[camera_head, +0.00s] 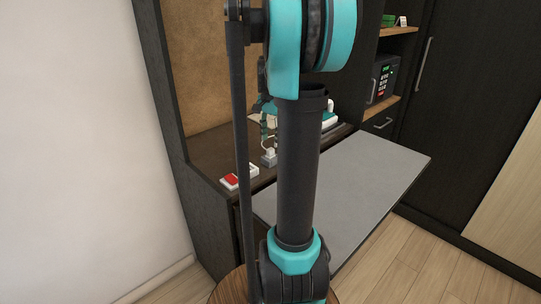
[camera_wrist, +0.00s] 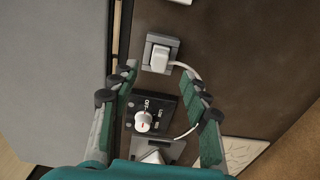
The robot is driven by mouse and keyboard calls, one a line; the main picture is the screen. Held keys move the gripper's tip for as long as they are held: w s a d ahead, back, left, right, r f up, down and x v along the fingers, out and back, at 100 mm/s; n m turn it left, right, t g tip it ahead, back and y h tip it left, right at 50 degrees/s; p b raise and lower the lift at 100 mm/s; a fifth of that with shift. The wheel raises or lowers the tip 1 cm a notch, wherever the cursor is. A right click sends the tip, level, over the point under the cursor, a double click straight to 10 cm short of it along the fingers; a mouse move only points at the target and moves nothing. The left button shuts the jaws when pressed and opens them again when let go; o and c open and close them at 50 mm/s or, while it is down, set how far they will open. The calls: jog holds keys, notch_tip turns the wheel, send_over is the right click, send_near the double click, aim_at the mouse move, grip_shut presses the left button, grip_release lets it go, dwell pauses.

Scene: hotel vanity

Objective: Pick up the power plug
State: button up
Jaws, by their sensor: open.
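The white power plug (camera_wrist: 162,54) sits in a grey square socket block (camera_wrist: 148,64) on the dark counter, in the upper middle of the wrist view. A white cable runs from it to the right and curves down. In the head view the plug (camera_head: 270,153) stands on the counter just left of my arm. My gripper (camera_wrist: 157,78) is open and empty. Its teal and black fingers point toward the plug and lie apart on either side, just below it in the wrist view. The gripper is partly hidden by my arm in the head view.
A dark panel with a white knob (camera_wrist: 143,121) lies between the fingers. A red and white item (camera_head: 231,181) lies at the counter's front edge. A white and teal object (camera_head: 329,121) is farther back. A grey board (camera_head: 365,185) juts out at right.

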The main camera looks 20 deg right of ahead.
jog(key=shift+s+a+f, duration=0.1)
jog(key=shift+a+f, duration=0.05)
jog(key=shift+f, duration=1.25)
jog(key=shift+s+a+f, duration=0.1)
jog(key=shift+a+f, duration=0.05)
jog(key=shift+f, duration=1.25)
jog(key=shift+c, duration=0.6)
grip_shut()
